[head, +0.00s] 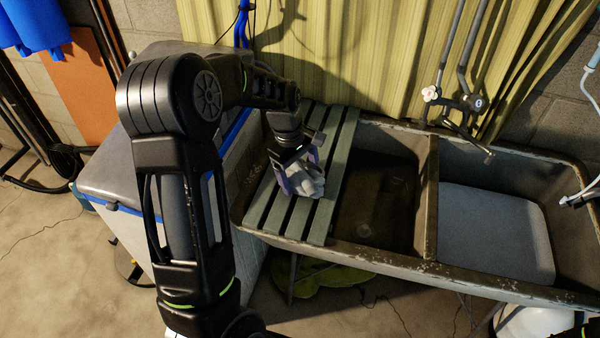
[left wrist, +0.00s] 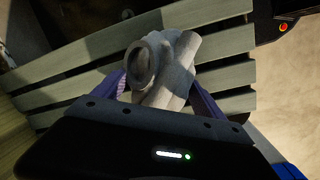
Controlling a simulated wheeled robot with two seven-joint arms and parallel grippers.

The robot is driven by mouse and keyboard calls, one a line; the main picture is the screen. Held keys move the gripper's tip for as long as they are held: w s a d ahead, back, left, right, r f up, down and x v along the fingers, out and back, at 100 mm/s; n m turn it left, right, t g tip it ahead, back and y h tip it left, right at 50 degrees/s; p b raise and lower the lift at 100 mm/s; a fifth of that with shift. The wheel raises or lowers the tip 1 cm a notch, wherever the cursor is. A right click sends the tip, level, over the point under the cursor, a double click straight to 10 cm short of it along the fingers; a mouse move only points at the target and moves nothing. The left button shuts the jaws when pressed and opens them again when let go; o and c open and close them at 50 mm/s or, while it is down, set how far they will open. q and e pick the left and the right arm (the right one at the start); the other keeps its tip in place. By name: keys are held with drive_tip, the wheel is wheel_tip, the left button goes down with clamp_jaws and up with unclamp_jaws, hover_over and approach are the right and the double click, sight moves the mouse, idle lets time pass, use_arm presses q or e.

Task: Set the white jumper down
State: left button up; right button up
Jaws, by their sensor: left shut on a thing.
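The white jumper (head: 305,184) is a rolled, greyish-white bundle at the slatted rack over the left end of the sink. In the left wrist view the jumper (left wrist: 162,68) shows as folded rolls between the two purple fingers. My left gripper (head: 298,172) is shut on it, pointing down at the slats. The jumper is at or just above the slats; I cannot tell whether it touches them. The green-grey slatted rack (head: 329,213) also shows in the left wrist view (left wrist: 60,85). My right gripper is not in view.
Right of the rack is an open, dark sink basin (head: 376,222). The second basin holds a pale grey block or lid (head: 495,238). A tap (head: 462,125) stands behind the divider. A grey, blue-trimmed chest (head: 105,182) stands left, and a yellow curtain (head: 350,50) hangs behind.

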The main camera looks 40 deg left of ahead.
sight(292, 169)
use_arm(q)
drive_tip(key=shift+f, duration=0.2)
drive_tip(key=o, duration=1.5)
drive_tip(key=shift+o, duration=0.2)
drive_tip(key=shift+r, duration=0.1)
drive_tip(key=r, duration=0.4)
drive_tip(key=a+r, duration=0.1)
drive_tip(key=r, duration=0.3)
drive_tip(key=s+r+b, duration=0.1)
drive_tip(key=r, duration=0.3)
drive_tip(key=shift+s+a, duration=0.1)
drive_tip(key=shift+a, duration=0.15)
